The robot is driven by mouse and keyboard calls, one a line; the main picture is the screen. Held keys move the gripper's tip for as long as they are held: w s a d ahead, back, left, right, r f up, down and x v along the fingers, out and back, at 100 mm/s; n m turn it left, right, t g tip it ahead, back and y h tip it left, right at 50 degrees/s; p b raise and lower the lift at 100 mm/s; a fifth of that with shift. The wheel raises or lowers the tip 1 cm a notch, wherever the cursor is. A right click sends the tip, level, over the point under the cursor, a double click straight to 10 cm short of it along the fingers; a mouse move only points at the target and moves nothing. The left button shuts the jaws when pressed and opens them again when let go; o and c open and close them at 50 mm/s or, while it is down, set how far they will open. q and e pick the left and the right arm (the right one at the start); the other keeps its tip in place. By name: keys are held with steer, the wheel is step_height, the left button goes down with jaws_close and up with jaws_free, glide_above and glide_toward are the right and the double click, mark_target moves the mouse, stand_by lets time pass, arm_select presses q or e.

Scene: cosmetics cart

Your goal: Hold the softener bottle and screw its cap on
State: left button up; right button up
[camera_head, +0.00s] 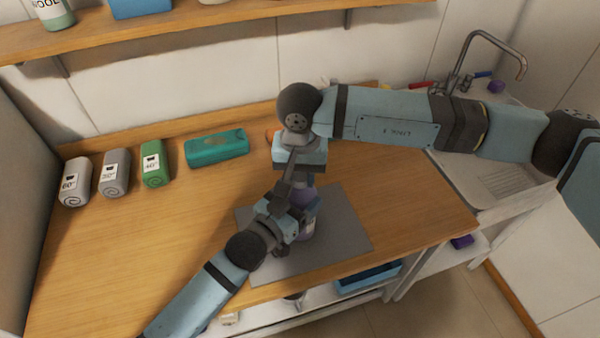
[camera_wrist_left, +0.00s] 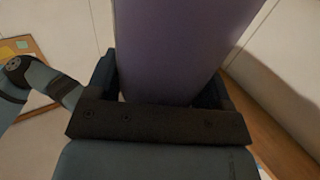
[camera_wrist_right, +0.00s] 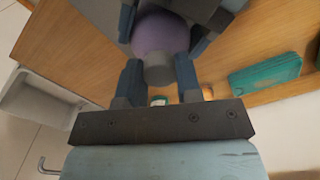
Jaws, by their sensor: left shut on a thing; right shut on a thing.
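The purple softener bottle (camera_head: 303,196) stands over the grey mat near the front of the wooden counter. My left gripper (camera_head: 300,210) is shut around its body, which also fills the upper middle of the left wrist view (camera_wrist_left: 180,50). My right gripper (camera_head: 300,170) points down right above the bottle. In the right wrist view its fingers are shut on the small grey cap (camera_wrist_right: 158,71), in line with the bottle's rounded purple top (camera_wrist_right: 158,33). I cannot tell whether the cap touches the bottle's neck or is threaded. The arms partly hide the bottle in the head view.
The grey mat (camera_head: 343,242) lies by the counter's front edge. A teal packet (camera_head: 216,146) and three rolled towels, the green one (camera_head: 154,164) nearest it, stand at the back left. A shelf (camera_head: 200,31) runs above. A sink (camera_head: 500,180) is right. The left counter is clear.

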steer(key=m, duration=0.7)
steer(key=shift+m, duration=0.3)
steer(key=m, duration=0.4)
steer(key=shift+m, duration=0.3)
steer(key=m, duration=0.4)
steer(key=shift+m, duration=0.3)
steer(key=m, duration=0.6)
steer(key=shift+m, duration=0.4)
steer(key=m, duration=0.7)
steer(key=shift+m, duration=0.3)
steer(key=o, duration=1.1)
